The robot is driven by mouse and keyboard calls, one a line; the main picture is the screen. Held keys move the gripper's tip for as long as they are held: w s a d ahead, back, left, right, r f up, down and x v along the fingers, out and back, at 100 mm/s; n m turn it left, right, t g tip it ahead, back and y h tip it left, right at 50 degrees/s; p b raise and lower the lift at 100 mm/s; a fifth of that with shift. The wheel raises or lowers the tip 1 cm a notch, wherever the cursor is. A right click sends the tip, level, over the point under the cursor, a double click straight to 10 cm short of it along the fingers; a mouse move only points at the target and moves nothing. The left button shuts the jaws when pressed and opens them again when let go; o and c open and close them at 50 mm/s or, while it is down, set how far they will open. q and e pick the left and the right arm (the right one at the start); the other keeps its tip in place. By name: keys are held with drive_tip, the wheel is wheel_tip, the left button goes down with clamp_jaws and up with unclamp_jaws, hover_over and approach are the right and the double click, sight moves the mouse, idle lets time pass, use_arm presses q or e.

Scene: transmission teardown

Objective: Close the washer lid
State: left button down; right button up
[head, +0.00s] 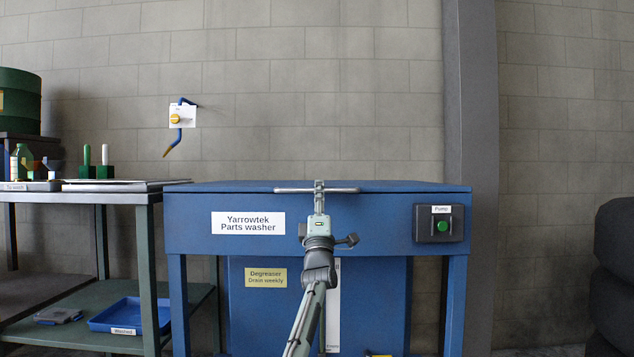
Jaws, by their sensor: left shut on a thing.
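The blue parts washer (345,230) stands in the middle, with its label on the front. Its blue lid (230,187) lies flat along the top, seen almost edge-on; I see no gap under it. A grey bar handle (345,190) runs along the lid's front edge. My left gripper (319,188) reaches up from below and is shut on the middle of this handle. My right gripper is not in view.
A pump box with a green button (442,226) is on the washer's right front. A bench (110,196) with bottles and trays stands at left, a blue bin (128,315) on its lower shelf. A yellow-knobbed valve (176,118) is on the wall. Dark tyres (612,260) stand at right.

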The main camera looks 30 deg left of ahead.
use_arm(q)
drive_tip(key=shift+d+f, duration=0.15)
drive_tip(key=shift+f, duration=0.6)
drive_tip(key=c, duration=1.9)
unclamp_jaws()
drive_tip(key=shift+o, duration=0.2)
drive_tip(key=shift+s, duration=0.1)
drive_tip(key=v, duration=1.2)
